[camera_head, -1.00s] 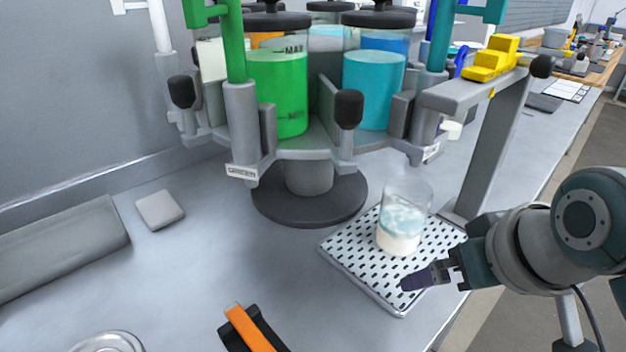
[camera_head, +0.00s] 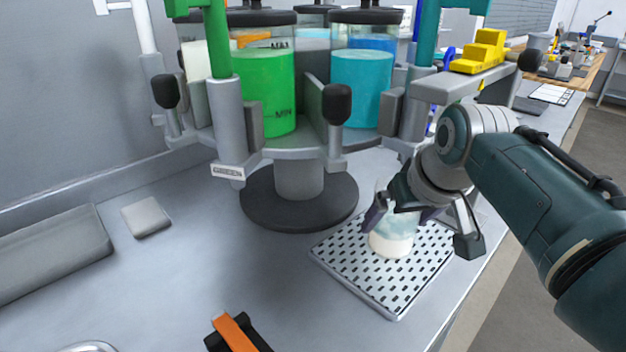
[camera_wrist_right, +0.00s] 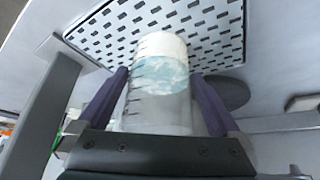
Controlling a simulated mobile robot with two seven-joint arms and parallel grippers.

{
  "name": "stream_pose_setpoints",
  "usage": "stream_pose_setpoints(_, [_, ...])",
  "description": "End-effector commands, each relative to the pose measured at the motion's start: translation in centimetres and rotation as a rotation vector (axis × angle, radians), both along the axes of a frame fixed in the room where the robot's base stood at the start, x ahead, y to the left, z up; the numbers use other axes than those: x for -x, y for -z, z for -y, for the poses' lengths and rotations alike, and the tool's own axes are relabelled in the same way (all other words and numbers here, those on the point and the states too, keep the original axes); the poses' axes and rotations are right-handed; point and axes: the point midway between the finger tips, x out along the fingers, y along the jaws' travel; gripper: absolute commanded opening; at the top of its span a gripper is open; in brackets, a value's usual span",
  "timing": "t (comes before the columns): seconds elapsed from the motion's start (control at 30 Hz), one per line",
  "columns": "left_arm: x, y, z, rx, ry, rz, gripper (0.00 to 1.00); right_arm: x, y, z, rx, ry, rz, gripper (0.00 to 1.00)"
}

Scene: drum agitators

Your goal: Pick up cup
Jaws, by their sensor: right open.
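The cup (camera_head: 391,244) is a clear beaker with a pale base and a light blue band, standing upright on the perforated tray (camera_head: 350,276) in the head view. My right gripper (camera_head: 405,212) is at the cup, with its fingers around the upper part. In the right wrist view the cup (camera_wrist_right: 158,85) stands between the two purple fingers of the gripper (camera_wrist_right: 160,105). The fingers are open, one on each side, with a gap visible at the left finger. My arm and gripper hide part of the cup's upper right in the head view. My left gripper is not in view.
The drum agitator stand with a green container (camera_head: 268,95) and a blue container (camera_head: 360,85) rises behind the tray. A grey bracket with a yellow stepped block (camera_head: 480,53) is to the right. An orange-and-black tool (camera_head: 235,333) lies in front.

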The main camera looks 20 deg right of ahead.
Motion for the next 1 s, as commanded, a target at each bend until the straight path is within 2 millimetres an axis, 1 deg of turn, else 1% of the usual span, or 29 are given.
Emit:
stream_pose_setpoints(0.03, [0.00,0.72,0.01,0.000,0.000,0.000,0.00,-0.35,0.95,0.07,0.000,0.000,-0.002,1.00])
stream_pose_setpoints(0.13, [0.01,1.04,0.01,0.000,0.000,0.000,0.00,-0.80,1.62,0.16,0.000,0.000,0.000,1.00])
stream_pose_setpoints(0.43, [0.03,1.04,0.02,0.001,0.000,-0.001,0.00,-1.02,1.77,0.20,0.000,0.000,0.001,1.00])
stream_pose_setpoints(0.47, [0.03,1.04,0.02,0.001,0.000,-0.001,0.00,-1.02,1.77,0.20,0.000,0.000,0.001,0.99])
stream_pose_setpoints(1.0, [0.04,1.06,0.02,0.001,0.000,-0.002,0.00,-0.98,1.79,0.18,-0.001,0.000,0.001,0.38])
